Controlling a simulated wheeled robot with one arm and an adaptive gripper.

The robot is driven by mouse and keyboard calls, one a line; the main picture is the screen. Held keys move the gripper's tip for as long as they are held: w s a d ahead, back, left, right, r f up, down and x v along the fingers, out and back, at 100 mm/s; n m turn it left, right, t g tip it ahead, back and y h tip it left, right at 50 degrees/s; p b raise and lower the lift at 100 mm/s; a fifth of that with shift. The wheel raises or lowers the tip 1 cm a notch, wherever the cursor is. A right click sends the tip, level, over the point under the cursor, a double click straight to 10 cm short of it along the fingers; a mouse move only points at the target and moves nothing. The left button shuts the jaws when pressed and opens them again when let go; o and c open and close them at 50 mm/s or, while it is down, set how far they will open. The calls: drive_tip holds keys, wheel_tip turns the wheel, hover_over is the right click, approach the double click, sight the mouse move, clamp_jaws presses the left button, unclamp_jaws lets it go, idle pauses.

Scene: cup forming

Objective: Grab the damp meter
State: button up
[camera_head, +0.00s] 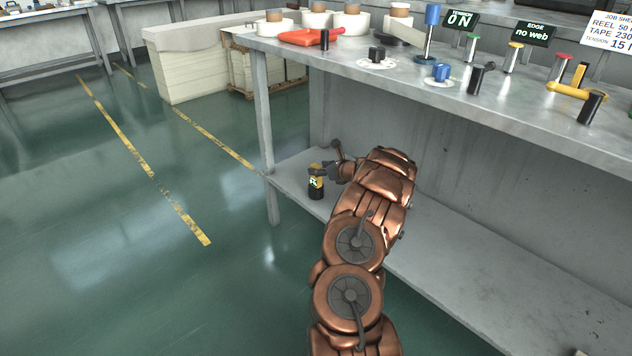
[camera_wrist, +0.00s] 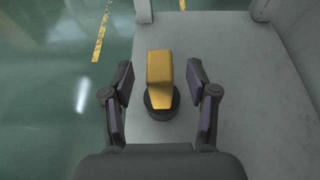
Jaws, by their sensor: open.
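The damp meter (camera_head: 316,184) is a small black and yellow device with a lit display. It stands upright on the lower shelf (camera_head: 292,172) of the metal bench, near the shelf's left end. In the wrist view the damp meter (camera_wrist: 160,78) shows a yellow top above a round dark base. My gripper (camera_head: 334,172) is right beside it in the head view. In the wrist view my gripper (camera_wrist: 162,100) is open, with one finger on each side of the meter and a visible gap on both sides. My gripper holds nothing.
The bench top (camera_head: 480,100) above the shelf carries knobs, levers, white rolls, an orange-red item (camera_head: 310,37) and signs. A bench leg (camera_head: 267,140) stands left of the meter. Green floor with yellow lines lies to the left.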

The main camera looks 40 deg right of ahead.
drive_tip(key=shift+x, duration=1.2)
clamp_jaws()
